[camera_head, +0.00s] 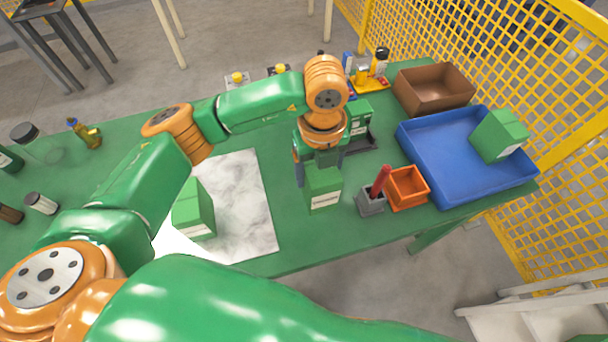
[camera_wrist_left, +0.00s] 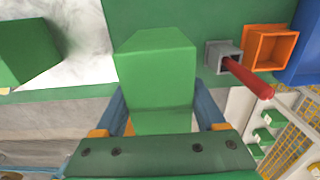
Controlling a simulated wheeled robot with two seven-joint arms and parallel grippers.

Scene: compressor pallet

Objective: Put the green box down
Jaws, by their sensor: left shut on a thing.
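My left gripper (camera_head: 319,160) is shut on a green box (camera_head: 323,190) with a white label, over the green table between the marble slab and the grey holder. In the left wrist view the box (camera_wrist_left: 156,75) sits between the two blue fingers of the gripper (camera_wrist_left: 158,112). I cannot tell whether its underside touches the table. A second green box (camera_head: 193,212) stands on the white marble slab (camera_head: 250,200). A third green box (camera_head: 499,136) is in the blue tray (camera_head: 440,150). My right gripper is not in view.
A grey holder (camera_head: 371,203) with a red handle (camera_head: 381,180) and an orange bin (camera_head: 407,188) stand right of the held box. A brown bin (camera_head: 434,88) and yellow mesh fence (camera_head: 560,90) are beyond. Bottles and jars (camera_head: 40,203) stand at left.

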